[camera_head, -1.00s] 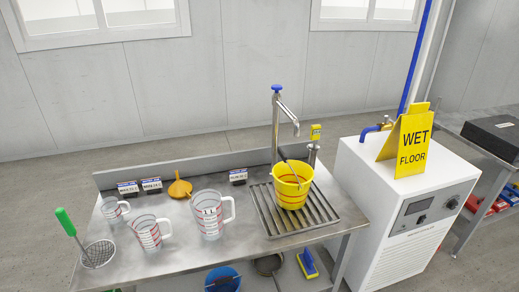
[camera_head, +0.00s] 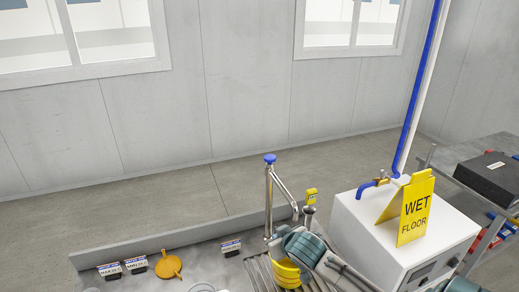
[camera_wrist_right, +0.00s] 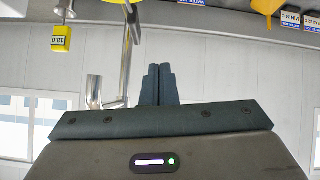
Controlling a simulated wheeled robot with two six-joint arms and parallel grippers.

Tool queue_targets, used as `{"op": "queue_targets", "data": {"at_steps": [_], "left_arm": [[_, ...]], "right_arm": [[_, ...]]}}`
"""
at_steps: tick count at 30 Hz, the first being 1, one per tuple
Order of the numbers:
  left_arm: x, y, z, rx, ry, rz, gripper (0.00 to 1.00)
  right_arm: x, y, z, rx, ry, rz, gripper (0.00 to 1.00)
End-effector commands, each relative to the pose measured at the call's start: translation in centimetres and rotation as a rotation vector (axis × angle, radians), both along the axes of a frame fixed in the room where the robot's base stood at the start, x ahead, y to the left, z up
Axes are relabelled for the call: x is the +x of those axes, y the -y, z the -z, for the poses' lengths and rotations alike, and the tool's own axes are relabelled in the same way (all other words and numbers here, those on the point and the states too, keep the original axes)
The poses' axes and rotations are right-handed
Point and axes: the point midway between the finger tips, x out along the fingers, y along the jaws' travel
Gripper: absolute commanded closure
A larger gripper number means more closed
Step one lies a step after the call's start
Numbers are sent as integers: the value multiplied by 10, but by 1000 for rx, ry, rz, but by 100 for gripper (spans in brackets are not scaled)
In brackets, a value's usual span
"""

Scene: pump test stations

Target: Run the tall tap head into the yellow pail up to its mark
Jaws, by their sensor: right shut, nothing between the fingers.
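The tall tap head (camera_head: 268,205) stands at the back of the metal bench, with a blue knob (camera_head: 270,159) on top and a spout slanting down to the right. The yellow pail (camera_head: 284,273) is on the slatted drain grate (camera_head: 258,270) below the spout, mostly hidden by my right gripper. Its mark and water level cannot be seen. My right gripper (camera_head: 297,241) is in front of the tap and above the pail, shut and empty. In the right wrist view its fingers (camera_wrist_right: 160,72) are together, beside the tap's metal pipe (camera_wrist_right: 127,65). My left gripper is out of view.
A white cabinet (camera_head: 350,222) with a yellow wet floor sign (camera_head: 414,215) stands to the right. A small yellow tag (camera_head: 310,196) is behind the spout. An orange funnel (camera_head: 168,266) and small labels (camera_head: 231,248) lie at the bench's back left.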

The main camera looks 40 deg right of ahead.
Motion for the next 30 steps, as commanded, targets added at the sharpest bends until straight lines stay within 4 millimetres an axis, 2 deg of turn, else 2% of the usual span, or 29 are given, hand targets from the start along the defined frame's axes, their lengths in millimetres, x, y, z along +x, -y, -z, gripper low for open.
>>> {"op": "queue_targets", "data": {"at_steps": [1,8,15,18,23,30], "left_arm": [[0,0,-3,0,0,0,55],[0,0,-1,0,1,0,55],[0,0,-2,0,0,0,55],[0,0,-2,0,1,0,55],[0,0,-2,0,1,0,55],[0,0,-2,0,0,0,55]], "right_arm": [[9,7,-15,-6,27,3,100],[55,45,-62,-2,166,34,100],[103,96,-138,14,347,70,100],[116,113,-167,23,408,79,100],[124,125,-188,34,453,86,100],[124,126,-189,36,457,87,100]]}}
